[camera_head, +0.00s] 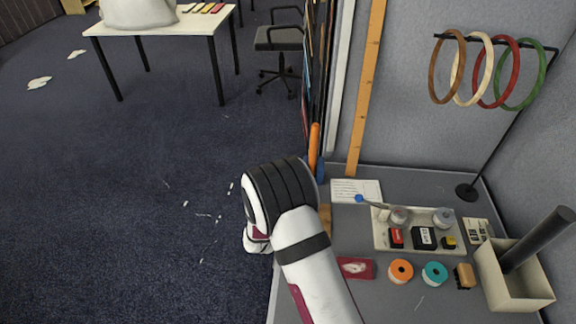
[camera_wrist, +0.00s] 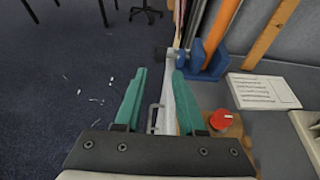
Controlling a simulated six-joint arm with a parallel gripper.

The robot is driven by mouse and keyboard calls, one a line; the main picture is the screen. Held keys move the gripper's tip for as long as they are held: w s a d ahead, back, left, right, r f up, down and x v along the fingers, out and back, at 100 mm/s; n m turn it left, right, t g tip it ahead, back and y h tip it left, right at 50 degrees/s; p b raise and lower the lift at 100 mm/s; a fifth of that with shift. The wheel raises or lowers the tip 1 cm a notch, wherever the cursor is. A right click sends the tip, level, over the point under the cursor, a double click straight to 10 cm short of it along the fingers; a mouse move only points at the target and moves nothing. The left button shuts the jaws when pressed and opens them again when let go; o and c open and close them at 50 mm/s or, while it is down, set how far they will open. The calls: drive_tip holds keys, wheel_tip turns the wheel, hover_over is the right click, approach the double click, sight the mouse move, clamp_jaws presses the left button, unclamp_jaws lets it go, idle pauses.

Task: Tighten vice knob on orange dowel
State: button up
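The orange dowel (camera_wrist: 222,28) stands slightly tilted at the blue vice (camera_wrist: 212,62) in the wrist view. In the head view the dowel (camera_head: 314,146) shows above my wrist, with only a bit of the blue vice (camera_head: 320,168) visible. My gripper (camera_wrist: 159,78) has two teal fingers, apart and empty at the tips. The fingers are hidden behind my wrist in the head view.
The table's pale edge (camera_wrist: 185,112) runs below the fingers, near a red knob-like piece (camera_wrist: 221,120) on wood. A wooden strip (camera_head: 366,85) leans behind the vice. A white card (camera_head: 345,187) and a tray (camera_head: 384,239) lie right. Open floor is left.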

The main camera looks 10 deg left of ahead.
drive_tip(key=x, duration=1.3)
clamp_jaws()
